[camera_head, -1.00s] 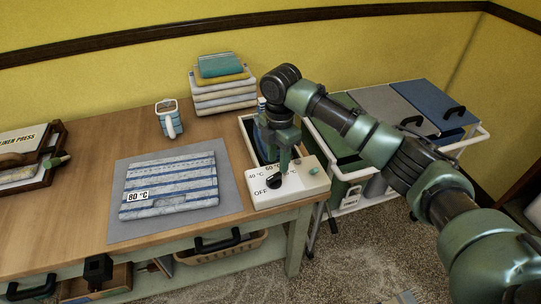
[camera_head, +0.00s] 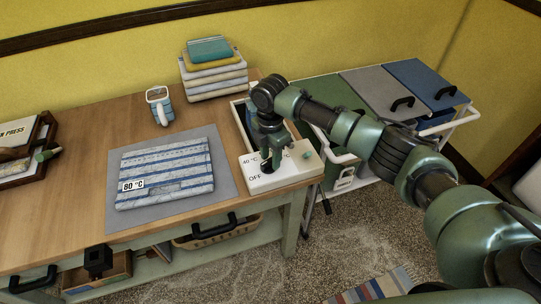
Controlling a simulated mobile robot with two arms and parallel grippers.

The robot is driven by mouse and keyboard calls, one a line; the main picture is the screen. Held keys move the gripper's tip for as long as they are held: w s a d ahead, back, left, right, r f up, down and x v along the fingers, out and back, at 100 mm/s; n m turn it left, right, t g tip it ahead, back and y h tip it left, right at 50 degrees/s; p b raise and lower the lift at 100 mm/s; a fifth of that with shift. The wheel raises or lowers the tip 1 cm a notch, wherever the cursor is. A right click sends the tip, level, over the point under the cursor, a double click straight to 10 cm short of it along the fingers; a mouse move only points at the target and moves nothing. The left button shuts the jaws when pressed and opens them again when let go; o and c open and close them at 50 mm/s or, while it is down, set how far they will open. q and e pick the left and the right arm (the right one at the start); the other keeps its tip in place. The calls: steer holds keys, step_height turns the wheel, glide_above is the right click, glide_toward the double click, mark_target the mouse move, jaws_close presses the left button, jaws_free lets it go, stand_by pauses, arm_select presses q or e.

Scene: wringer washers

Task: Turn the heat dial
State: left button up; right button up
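The white control box (camera_head: 292,178) sits at the table's right front corner. It bears the marks "40 °C" and "OFF" and a small green knob (camera_head: 306,155). The black heat dial (camera_head: 266,167) is on its top, mostly hidden by my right gripper (camera_head: 270,160). My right gripper points down at the dial with its fingertips at or just above it. I cannot tell whether the fingers touch it or how far apart they are. The dial's pointer is not clear. My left gripper is not in view.
A striped folded cloth (camera_head: 166,174) tagged "80 °C" lies on a grey mat (camera_head: 229,188). A cart (camera_head: 455,125) with lidded bins is at the right. The table's front left is bare.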

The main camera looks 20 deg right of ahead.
jaws_close()
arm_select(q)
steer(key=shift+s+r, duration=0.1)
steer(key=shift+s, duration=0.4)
